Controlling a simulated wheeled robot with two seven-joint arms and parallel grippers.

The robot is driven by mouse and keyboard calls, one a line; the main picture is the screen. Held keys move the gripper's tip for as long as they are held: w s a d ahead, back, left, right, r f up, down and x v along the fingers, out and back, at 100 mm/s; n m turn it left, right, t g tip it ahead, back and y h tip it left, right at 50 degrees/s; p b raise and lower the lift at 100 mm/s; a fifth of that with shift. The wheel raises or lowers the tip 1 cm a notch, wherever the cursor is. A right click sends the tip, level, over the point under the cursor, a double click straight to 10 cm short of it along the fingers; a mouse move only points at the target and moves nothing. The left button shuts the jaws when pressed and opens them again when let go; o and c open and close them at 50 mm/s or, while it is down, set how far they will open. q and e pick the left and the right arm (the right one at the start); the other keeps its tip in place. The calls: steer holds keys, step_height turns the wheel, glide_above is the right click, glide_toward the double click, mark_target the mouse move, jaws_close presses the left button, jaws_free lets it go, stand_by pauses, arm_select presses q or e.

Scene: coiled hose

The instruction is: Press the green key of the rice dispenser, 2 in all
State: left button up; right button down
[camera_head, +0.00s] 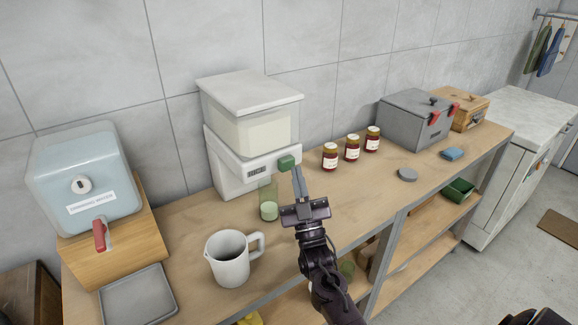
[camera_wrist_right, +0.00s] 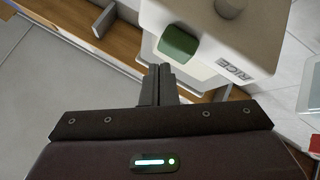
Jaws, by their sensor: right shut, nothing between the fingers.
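The white rice dispenser (camera_head: 228,165) stands against the wall, with pale contents in its clear hopper. Its green key (camera_head: 287,163) sticks out at the front right; the key also shows in the right wrist view (camera_wrist_right: 178,45), near the word RICE. My right gripper (camera_head: 297,170) is shut and empty, its fingertips right at the key. In the right wrist view the fingertips (camera_wrist_right: 158,70) lie just short of the key in the picture; I cannot tell whether they touch it. A clear glass (camera_head: 268,202) with pale contents stands at the dispenser's front. My left gripper is not in view.
A white pitcher (camera_head: 229,258) stands left of my right arm.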

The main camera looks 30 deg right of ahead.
steer(key=shift+w, duration=0.4)
steer(key=shift+w+a+b, duration=0.1)
steer(key=shift+w+b, duration=0.55)
steer(key=shift+w, duration=0.1)
stand_by(0.8)
steer(key=shift+s, duration=0.2)
steer(key=shift+s+p, duration=0.55)
steer(key=shift+s, duration=0.45)
steer(key=shift+s, duration=0.1)
steer(key=shift+s+d+p, duration=0.15)
steer(key=shift+s+p, duration=0.35)
steer(key=shift+s, duration=0.7)
steer(key=shift+s+d+p, duration=0.15)
steer(key=shift+s+p, duration=0.35)
steer(key=shift+s, duration=0.7)
